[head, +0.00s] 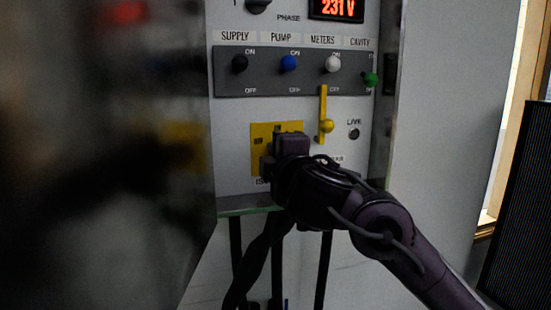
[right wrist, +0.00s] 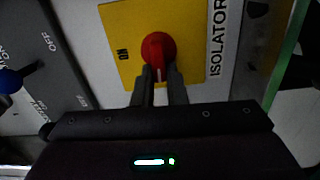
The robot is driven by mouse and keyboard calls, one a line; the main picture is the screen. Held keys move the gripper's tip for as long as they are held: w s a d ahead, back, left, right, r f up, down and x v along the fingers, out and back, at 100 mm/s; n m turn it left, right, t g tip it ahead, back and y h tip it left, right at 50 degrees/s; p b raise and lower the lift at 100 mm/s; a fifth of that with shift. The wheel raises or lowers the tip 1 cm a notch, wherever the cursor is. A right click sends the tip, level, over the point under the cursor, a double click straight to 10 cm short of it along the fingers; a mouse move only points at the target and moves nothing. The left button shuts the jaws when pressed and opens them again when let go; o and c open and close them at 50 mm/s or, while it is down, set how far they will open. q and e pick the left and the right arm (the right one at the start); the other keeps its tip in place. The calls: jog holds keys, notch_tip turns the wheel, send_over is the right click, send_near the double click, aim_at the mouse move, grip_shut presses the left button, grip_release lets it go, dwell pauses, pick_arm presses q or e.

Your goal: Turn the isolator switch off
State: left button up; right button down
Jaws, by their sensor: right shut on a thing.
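The isolator switch is a red rotary knob (right wrist: 158,50) on a yellow plate (right wrist: 115,20), with "ON" and "ISOLATOR" lettering in the right wrist view. A pale mark shows on the knob's end between my fingers. In the head view the yellow plate (head: 258,131) is at the panel's lower left, and my gripper hides the knob. My right gripper (right wrist: 161,78) is shut on the red knob, one finger on each side. It also shows in the head view (head: 287,140), in front of the plate. My left gripper is not in view.
Above is a grey strip (head: 262,88) with black (head: 240,63), blue (head: 288,63), white (head: 332,64) and green (head: 370,80) toggles. A yellow lever (head: 323,105) hangs right of the plate. The LIVE lamp (head: 354,133) looks dark. The display (head: 337,9) reads 231 V. A blurred reflective surface fills the left.

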jog(key=shift+f+n, duration=0.2)
jog(key=shift+n, duration=0.2)
jog(key=c, duration=1.5)
grip_release()
jog(key=shift+r, duration=0.1)
jog(key=shift+o, duration=0.2)
jog(key=shift+s, duration=0.1)
jog(key=v, duration=0.7)
jog(key=shift+s, duration=0.3)
jog(key=shift+d, duration=0.1)
